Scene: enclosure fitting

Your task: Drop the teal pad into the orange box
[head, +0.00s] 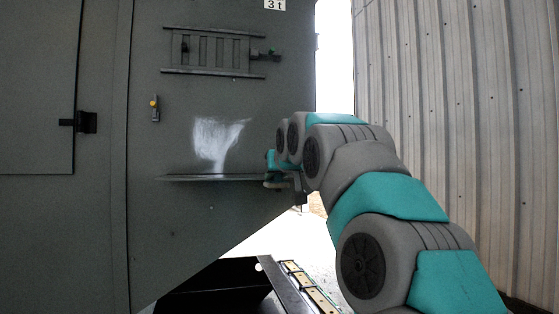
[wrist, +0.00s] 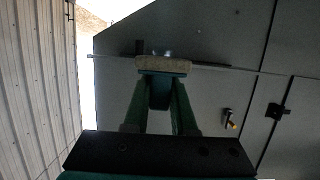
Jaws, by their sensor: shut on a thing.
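The teal pad (wrist: 160,92) is held between the two green fingers of my gripper (wrist: 160,100), which is shut on it. A beige, rough strip (wrist: 163,65) lies across its far end. In the head view, my gripper (head: 274,170) is at the right end of a narrow ledge on a dark grey enclosure; the pad cannot be made out clearly there. I cannot tell if the pad touches the ledge. No orange box is visible in either view.
The dark enclosure (head: 222,220) carries the ledge (head: 205,178), a white smear (head: 218,140), a slatted rack (head: 215,50) and a yellow-tipped knob (head: 154,105). A corrugated wall (head: 450,100) stands at right. A dark open bin-like shape (head: 215,285) lies low in front.

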